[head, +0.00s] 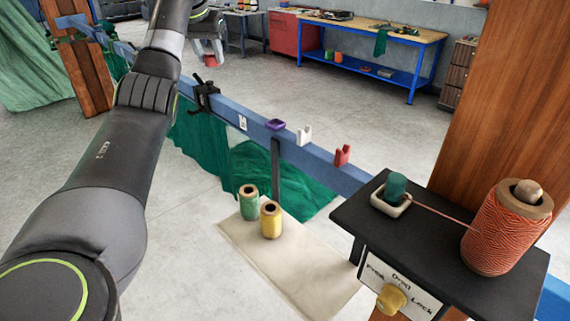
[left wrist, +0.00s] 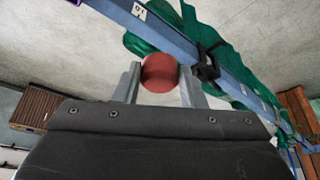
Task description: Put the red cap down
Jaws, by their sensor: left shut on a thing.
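The red cap (left wrist: 159,73) shows in the left wrist view as a short round red piece. My left gripper (left wrist: 158,86) is shut on it, with one grey finger on each side. The cap is held up in the air, with the blue rail (left wrist: 190,45) and green net beyond it. In the head view my left arm reaches up to the top edge, and I cannot make out the cap there. My right gripper is in neither view.
The blue rail (head: 255,128) carries a black clamp (head: 206,97), a purple piece (head: 275,124), a white holder (head: 304,135) and a red holder (head: 342,155). Green and yellow spools (head: 270,220) stand on a pale mat (head: 318,292). A black stand (head: 448,270) holds an orange twine spool (head: 506,228).

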